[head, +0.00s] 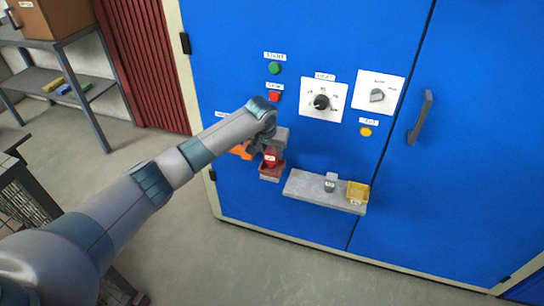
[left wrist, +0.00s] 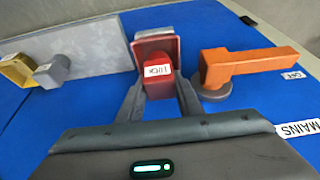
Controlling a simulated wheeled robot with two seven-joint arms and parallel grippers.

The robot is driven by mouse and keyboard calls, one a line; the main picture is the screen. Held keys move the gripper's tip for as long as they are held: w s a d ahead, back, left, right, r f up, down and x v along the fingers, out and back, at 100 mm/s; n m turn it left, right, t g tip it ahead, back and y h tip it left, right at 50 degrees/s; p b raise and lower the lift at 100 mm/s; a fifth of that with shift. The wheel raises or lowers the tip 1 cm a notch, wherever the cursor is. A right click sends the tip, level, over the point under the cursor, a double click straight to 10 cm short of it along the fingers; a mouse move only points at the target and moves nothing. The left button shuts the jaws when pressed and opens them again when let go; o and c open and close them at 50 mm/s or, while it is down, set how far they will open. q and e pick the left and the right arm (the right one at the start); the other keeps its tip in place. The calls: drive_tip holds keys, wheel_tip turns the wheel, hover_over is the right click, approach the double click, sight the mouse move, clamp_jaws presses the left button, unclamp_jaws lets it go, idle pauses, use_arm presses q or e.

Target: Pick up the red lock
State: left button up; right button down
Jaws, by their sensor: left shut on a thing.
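The red lock (head: 270,158), labelled LOCK, is at the front of the blue cabinet, just above a small red holder (head: 271,174). In the left wrist view the lock (left wrist: 157,84) sits between the two fingers of my left gripper (left wrist: 158,98), with the red holder (left wrist: 157,43) right behind it. My left gripper (head: 266,148) is shut on the lock. I cannot tell whether the lock still touches the holder. My right gripper is in neither view.
An orange handle (left wrist: 250,64) is close beside the lock; it shows partly behind my gripper in the head view (head: 240,150). A grey shelf (head: 310,194) to the right bears a grey piece (head: 330,181) and a yellow bin (head: 357,191). Knobs and buttons are above.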

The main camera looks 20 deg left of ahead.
use_arm(q)
drive_tip(key=shift+r, duration=0.85)
drive_tip(key=s+d+r, duration=0.4)
drive_tip(key=d+r, duration=0.3)
drive_tip(key=d, duration=0.3)
drive_tip(key=shift+s+d+b, duration=0.25)
drive_tip(key=shift+d+b, duration=0.1)
drive_tip(key=shift+d, duration=0.05)
drive_tip(key=shift+r, duration=0.1)
drive_tip(key=s+a+r, duration=0.4)
drive_tip(key=s, duration=0.5)
drive_tip(key=s+a+r, duration=0.4)
drive_tip(key=s, duration=0.5)
drive_tip(key=shift+s+a+r, duration=0.15)
drive_tip(key=shift+s+a, duration=0.2)
drive_tip(key=shift+a, duration=0.05)
drive_tip(key=shift+w, duration=0.1)
